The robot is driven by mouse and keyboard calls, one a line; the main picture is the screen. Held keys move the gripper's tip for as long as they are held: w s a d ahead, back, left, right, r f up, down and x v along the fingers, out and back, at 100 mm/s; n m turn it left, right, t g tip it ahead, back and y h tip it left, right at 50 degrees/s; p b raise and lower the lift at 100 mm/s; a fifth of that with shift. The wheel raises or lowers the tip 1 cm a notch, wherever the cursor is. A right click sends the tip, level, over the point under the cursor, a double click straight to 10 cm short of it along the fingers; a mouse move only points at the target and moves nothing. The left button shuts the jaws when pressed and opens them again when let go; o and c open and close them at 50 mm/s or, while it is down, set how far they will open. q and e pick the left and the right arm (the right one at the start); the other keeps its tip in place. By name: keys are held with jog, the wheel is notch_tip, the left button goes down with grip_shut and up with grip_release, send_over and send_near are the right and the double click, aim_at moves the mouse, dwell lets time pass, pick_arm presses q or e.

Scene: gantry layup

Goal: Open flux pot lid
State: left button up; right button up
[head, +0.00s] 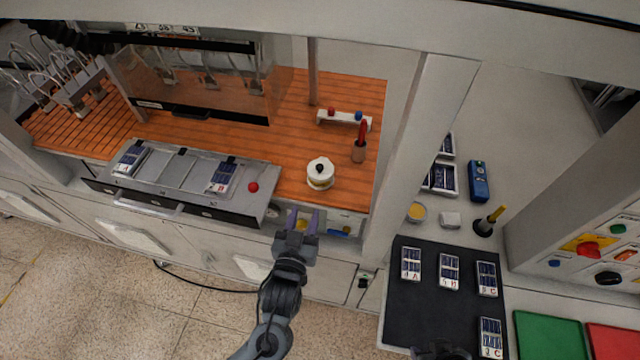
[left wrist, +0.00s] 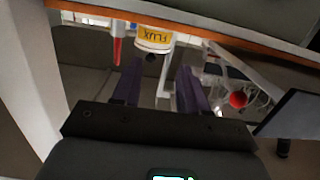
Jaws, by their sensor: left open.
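The flux pot (head: 320,176) is a small white pot on the orange slatted worktop, near its front right. Its lid (head: 320,164) has a black knob and sits on top of the pot. In the left wrist view the pot (left wrist: 154,38) appears upside down with a yellow FLUX label, beyond the fingertips. My left gripper (head: 300,220) is open and empty in front of the worktop's front edge, apart from the pot; its two purple fingers also show in the left wrist view (left wrist: 158,72). A dark shape at the head view's bottom edge may be my right gripper (head: 441,351); its jaws cannot be made out.
A red-handled tool stands in a holder (head: 359,152) behind the pot to the right, before a small white rack (head: 344,120). A grey tray fixture (head: 185,170) with a red knob (head: 253,187) lies left. A pale post (head: 425,150) rises right of the worktop.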

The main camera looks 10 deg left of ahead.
aim_at(319, 170)
pick_arm(q)
jog(key=shift+t, duration=0.6)
jog(key=w+r, duration=0.1)
jog(key=w, duration=0.3)
jog(key=w+d+r, duration=0.1)
jog(key=w, duration=0.4)
jog(key=w+d+r, duration=0.1)
jog(key=w, duration=0.3)
jog(key=shift+w+r, duration=0.1)
jog(key=shift+w, duration=0.2)
pick_arm(e)
jog(key=shift+w+f, duration=0.1)
jog(key=shift+w, duration=0.05)
pick_arm(q)
grip_shut()
pick_arm(e)
jog(key=shift+d, duration=0.15)
